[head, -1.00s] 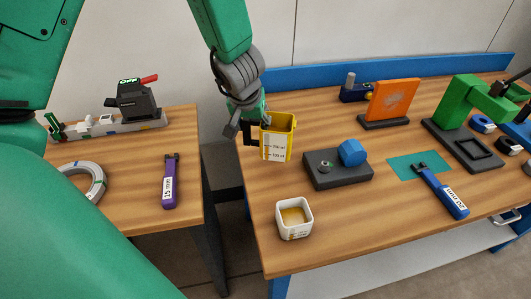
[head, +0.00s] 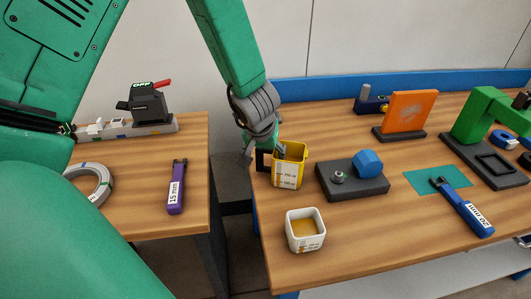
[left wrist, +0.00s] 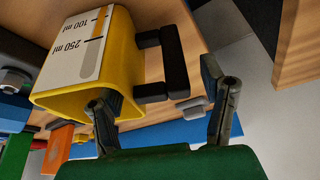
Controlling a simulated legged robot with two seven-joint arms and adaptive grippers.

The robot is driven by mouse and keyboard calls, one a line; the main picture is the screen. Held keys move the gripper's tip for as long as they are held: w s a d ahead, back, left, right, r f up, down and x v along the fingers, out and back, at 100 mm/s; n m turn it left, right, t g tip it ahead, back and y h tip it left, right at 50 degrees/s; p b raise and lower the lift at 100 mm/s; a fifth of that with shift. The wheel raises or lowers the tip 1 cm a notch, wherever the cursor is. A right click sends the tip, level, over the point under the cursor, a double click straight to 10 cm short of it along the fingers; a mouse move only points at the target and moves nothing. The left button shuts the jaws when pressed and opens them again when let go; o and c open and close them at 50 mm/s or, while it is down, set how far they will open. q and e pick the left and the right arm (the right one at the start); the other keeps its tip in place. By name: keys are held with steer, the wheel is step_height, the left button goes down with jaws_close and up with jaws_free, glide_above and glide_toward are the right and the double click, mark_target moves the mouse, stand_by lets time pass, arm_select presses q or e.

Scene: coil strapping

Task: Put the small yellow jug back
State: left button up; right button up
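The small yellow jug (head: 288,172) stands upright on the right-hand table near its left edge. Its white label with millilitre marks faces the head camera. In the left wrist view the jug (left wrist: 122,75) fills the upper left, its black handle (left wrist: 177,62) to the right. My left gripper (head: 263,154) is at the jug's left, handle side. In the left wrist view the left gripper (left wrist: 160,90) has its fingers spread wide, with the handle between them. One finger is at the jug's mouth and seems to reach inside; its tip is hidden. My right gripper is not in view.
A white cup with yellowish contents (head: 305,232) stands in front of the jug. A dark block with a blue knob (head: 350,184) is close on its right. An orange panel (head: 408,113), green frame (head: 478,118) and blue tool (head: 462,208) are farther right. A gap separates the left table (head: 135,210).

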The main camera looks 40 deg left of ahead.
arm_select(q)
steer(key=shift+d+r, duration=0.1)
steer(key=shift+d, duration=0.15)
steer(key=shift+d+r, duration=0.2)
steer(key=shift+r, duration=0.3)
steer(key=p+v, duration=0.5)
steer(key=v, duration=0.6)
steer(key=shift+s, duration=0.2)
steer(key=shift+a+f, duration=0.1)
steer(key=shift+a, duration=0.05)
